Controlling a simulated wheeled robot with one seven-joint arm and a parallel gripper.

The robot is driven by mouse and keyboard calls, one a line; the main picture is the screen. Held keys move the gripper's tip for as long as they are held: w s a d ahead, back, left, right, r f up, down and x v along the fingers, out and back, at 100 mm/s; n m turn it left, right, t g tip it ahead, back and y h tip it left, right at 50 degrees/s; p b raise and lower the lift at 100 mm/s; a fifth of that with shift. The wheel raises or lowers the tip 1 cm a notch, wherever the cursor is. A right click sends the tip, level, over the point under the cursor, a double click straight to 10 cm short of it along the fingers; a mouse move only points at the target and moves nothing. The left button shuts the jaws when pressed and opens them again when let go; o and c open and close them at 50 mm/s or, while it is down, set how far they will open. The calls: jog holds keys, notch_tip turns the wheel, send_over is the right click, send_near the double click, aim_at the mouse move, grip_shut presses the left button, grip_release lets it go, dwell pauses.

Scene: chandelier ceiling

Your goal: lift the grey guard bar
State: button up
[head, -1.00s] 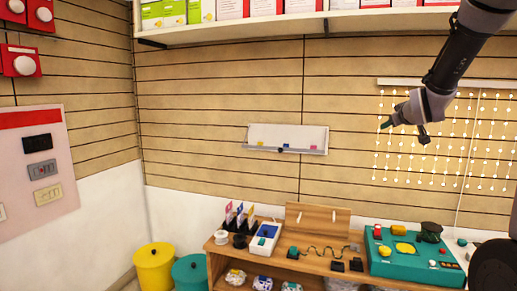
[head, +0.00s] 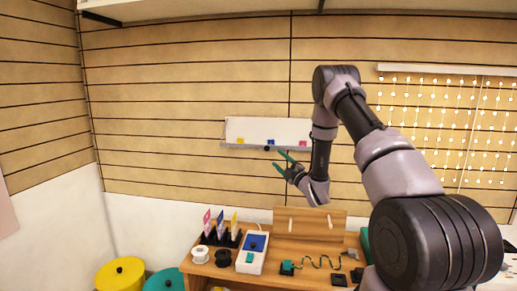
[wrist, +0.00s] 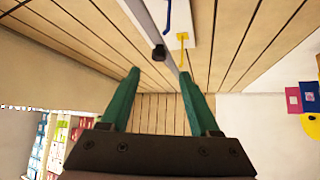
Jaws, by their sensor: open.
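The grey guard bar (head: 240,147) runs along the lower edge of a white panel (head: 262,128) on the slatted wall, with a black knob (head: 266,149) near its middle. In the wrist view the bar (wrist: 151,27) runs down from the top, and the black knob (wrist: 158,52) shows between and beyond the fingertips. My gripper (head: 281,161) has green fingers spread apart just below and right of the knob in the head view. It is open and empty (wrist: 159,74). I cannot tell the exact gap to the knob.
A wooden bench (head: 340,255) below holds a white device with a blue top (head: 255,243), coloured cards (head: 220,222) and a wire track (head: 320,262). Yellow (head: 120,275) and teal (head: 165,281) bins stand at left. A string of lights (head: 450,130) hangs at right.

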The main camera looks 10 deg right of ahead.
aim_at(268, 149)
jog(key=x, duration=1)
jog(key=shift+w+r, duration=0.1)
grip_shut()
